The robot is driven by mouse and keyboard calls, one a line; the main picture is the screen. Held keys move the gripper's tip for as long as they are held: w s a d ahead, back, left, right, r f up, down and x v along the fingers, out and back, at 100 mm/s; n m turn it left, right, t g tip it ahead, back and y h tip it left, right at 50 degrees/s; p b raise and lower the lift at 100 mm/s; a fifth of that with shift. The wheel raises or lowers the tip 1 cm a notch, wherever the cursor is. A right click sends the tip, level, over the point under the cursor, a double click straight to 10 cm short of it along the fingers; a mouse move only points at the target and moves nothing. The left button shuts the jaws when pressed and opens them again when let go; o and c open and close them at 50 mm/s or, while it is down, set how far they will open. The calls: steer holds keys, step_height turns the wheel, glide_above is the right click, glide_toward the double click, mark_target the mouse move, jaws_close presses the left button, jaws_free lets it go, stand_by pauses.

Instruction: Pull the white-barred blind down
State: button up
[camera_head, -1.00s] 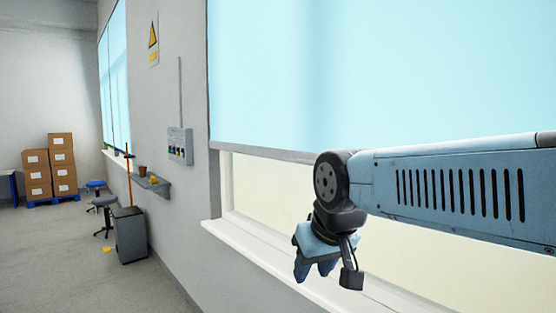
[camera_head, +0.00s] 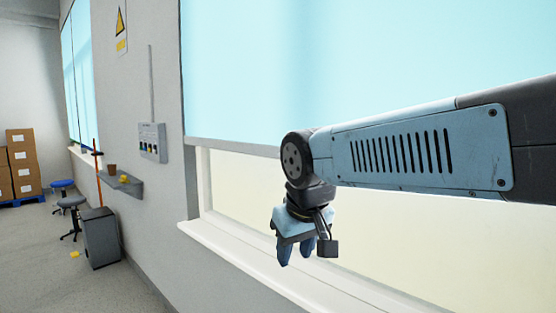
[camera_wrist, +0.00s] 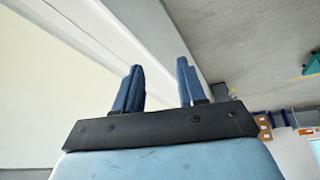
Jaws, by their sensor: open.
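A light-blue blind (camera_head: 300,70) covers the upper part of the near window in the head view. Its straight bottom bar (camera_head: 230,146) hangs above the white sill (camera_head: 240,265), with bare pane between them. Part of the bar is hidden behind my arm. My gripper (camera_head: 297,255) hangs below my wrist, pointing down, in front of the pane and lower than the bar. In the wrist view its two blue fingers (camera_wrist: 158,85) stand apart with nothing between them. The blind does not clearly show in the wrist view.
A switch panel (camera_head: 153,143) and a small shelf (camera_head: 122,183) are on the wall to the left. A grey bin (camera_head: 101,240), stools (camera_head: 70,203) and stacked boxes (camera_head: 22,160) stand farther back. The floor in the lower left is mostly clear.

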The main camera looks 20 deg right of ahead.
steer(key=w+r+g+h, duration=0.2)
steer(key=w+r+h, duration=0.3)
steer(key=w, duration=0.4)
steer(key=w+r+g+h, duration=0.1)
steer(key=w+r+h, duration=0.4)
steer(key=w, duration=0.4)
steer(key=w+r+g+h, duration=0.2)
steer(key=w+r+h, duration=0.25)
steer(key=w, duration=0.45)
steer(key=shift+h, duration=0.35)
steer(key=d+f, duration=0.1)
steer(key=d, duration=0.7)
steer(key=d+f, duration=0.1)
steer(key=d, duration=0.3)
steer(key=shift+s+d+f, duration=0.25)
steer(key=shift+d+f, duration=0.05)
jaws_close()
